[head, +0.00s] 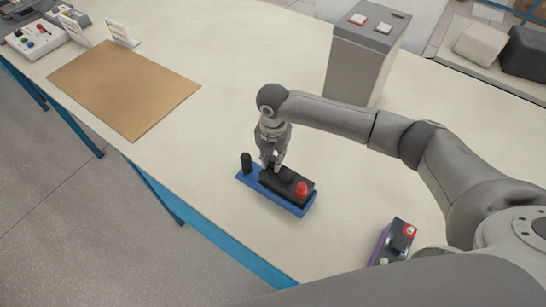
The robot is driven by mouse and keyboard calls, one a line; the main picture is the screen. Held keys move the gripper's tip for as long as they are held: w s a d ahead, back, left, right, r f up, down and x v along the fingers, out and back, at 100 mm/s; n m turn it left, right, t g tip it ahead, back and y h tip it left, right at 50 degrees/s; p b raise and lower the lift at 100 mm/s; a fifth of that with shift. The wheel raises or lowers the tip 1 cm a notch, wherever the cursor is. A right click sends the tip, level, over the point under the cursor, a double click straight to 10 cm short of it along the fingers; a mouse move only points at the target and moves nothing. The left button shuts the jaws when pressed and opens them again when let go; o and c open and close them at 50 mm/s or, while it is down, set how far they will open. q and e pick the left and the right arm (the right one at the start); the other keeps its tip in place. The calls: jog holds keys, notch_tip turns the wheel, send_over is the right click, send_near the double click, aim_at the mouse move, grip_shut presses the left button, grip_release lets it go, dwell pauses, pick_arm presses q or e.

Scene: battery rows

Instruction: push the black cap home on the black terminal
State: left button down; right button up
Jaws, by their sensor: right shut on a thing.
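A black battery (297,197) lies in a blue tray (291,208) near the table's front edge. A red cap (302,188) sits at its right end. My right gripper (272,165) points down at the battery's left part, shut on the black cap, which the fingers mostly hide. The black terminal is hidden there too, so I cannot tell how far down the cap sits. A black upright cylinder (246,162) stands at the tray's left end, apart from the gripper. My left gripper is not in view.
A second battery (399,238) in a purple tray is partly hidden at lower right. A grey box with buttons (362,58) stands behind my right arm. A brown mat (124,88) and a control box (36,40) are at left. The table between is clear.

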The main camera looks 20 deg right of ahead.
jog(key=o, duration=0.8)
jog(key=shift+o, duration=0.4)
jog(key=o, duration=0.4)
jog(key=shift+r+p, duration=3.5)
jog(key=shift+p, duration=0.15)
